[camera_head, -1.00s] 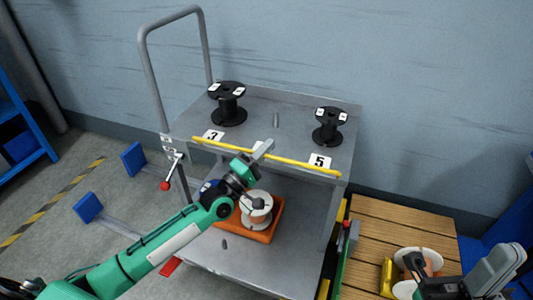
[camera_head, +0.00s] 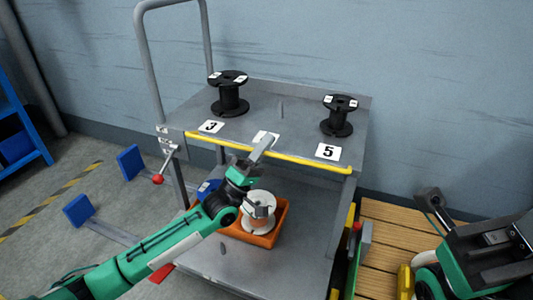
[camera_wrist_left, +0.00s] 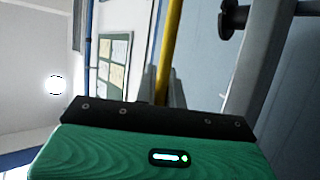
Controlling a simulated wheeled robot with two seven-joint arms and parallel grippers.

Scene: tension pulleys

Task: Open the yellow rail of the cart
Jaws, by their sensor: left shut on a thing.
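The grey cart (camera_head: 285,102) stands against the wall, with the yellow rail (camera_head: 310,163) along the front edge of its top shelf. My left gripper (camera_head: 263,146) reaches up from the lower left and is shut on the rail near its middle. Its fingertips are small here, and the gripper hides part of the rail.
Black spools (camera_head: 229,94) and (camera_head: 338,116) stand on the top shelf behind labels 3 and 5. An orange tray (camera_head: 278,226) with a white spool (camera_head: 258,212) lies on the lower shelf. A red-knobbed lever (camera_head: 158,179) is at the cart's left. A wooden pallet (camera_head: 390,220) lies right.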

